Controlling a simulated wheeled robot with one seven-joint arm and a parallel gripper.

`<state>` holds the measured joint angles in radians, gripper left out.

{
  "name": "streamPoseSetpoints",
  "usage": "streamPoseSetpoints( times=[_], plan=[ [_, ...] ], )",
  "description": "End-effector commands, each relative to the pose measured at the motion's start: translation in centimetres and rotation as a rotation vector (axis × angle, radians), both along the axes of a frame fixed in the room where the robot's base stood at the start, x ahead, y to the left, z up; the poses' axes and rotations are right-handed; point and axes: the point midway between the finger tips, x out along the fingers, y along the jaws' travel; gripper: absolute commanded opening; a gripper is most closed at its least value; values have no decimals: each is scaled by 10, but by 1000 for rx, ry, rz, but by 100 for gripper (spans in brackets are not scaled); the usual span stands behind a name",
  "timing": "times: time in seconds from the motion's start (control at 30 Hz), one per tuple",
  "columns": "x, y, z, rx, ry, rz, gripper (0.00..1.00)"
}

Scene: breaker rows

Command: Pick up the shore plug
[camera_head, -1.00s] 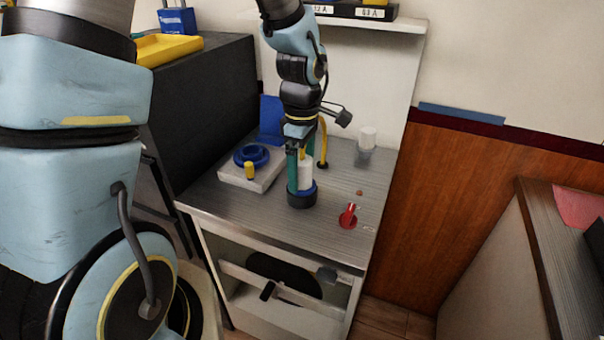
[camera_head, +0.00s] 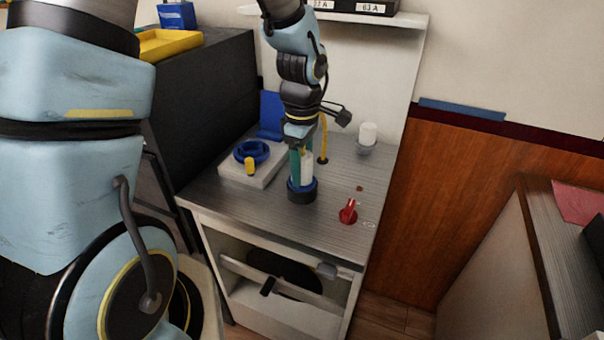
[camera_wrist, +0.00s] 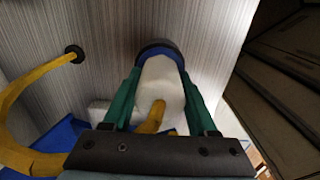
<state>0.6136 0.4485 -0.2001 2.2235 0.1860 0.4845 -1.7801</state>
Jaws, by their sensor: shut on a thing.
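The shore plug (camera_head: 307,167) has a white body, a blue ring and a wide black end, which is lowermost. It is upright over the grey metal worktop (camera_head: 330,235); I cannot tell whether its black end touches it. My gripper (camera_head: 302,178) reaches down from above with its green fingers shut on the white body. In the wrist view, the plug (camera_wrist: 160,85) sits between the two fingers (camera_wrist: 158,95), its blue and black end pointing away. A yellow cable (camera_wrist: 18,98) curves at the left there. The plug's far side is hidden.
A pale block with a blue ring socket (camera_head: 252,152) and yellow latch stands left of the plug. A red knob (camera_head: 348,212) is at the front right. A white cylinder (camera_head: 368,133) stands behind right. A dark cabinet (camera_head: 205,110) borders the left.

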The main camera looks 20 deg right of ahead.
Motion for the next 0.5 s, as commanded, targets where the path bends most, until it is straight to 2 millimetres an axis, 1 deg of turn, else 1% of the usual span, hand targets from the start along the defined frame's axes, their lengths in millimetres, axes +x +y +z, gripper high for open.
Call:
streamPoseSetpoints(
  times=[0.03, 0.1, 0.17, 0.5],
  plan=[
    [0, 0, 0, 0, 0, 0, 14],
    [0, 0, 0, 0, 0, 0, 6],
    [0, 0, 0, 0, 0, 0, 0],
    [0, 0, 1, -1, -1, 0, 0]
  ],
)
